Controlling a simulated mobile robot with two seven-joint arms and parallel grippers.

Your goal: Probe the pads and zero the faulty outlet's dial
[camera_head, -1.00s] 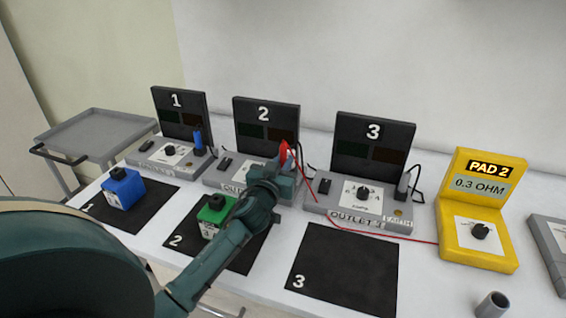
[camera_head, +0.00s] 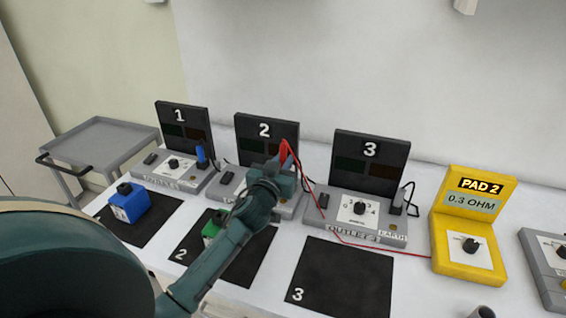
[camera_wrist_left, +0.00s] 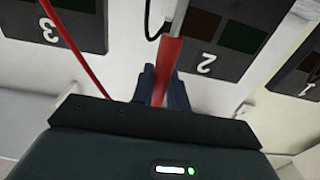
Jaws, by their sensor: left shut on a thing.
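My left gripper (camera_head: 281,177) is shut on the red probe (camera_head: 284,153), which stands up from the jaws at outlet 2 (camera_head: 228,186). The probe also shows between the fingers in the left wrist view (camera_wrist_left: 165,70). Its red lead runs right to the yellow meter (camera_head: 470,255), which reads "PAD 2" and "0.3 OHM". Outlet 1 (camera_head: 160,180) and outlet 3 (camera_head: 345,230) each have a dial, a switch and a dark numbered panel. My gripper hides outlet 2's dial and right part, and whether the probe tip touches its pad cannot be told. My right gripper is not in view.
A blue box (camera_head: 130,205) lies on mat 1, and a green box (camera_head: 212,226) on mat 2 is partly behind my left arm. Mat 3 (camera_head: 340,280) is empty. A grey cart (camera_head: 100,145) stands left; a grey device (camera_head: 545,262) sits at the right edge.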

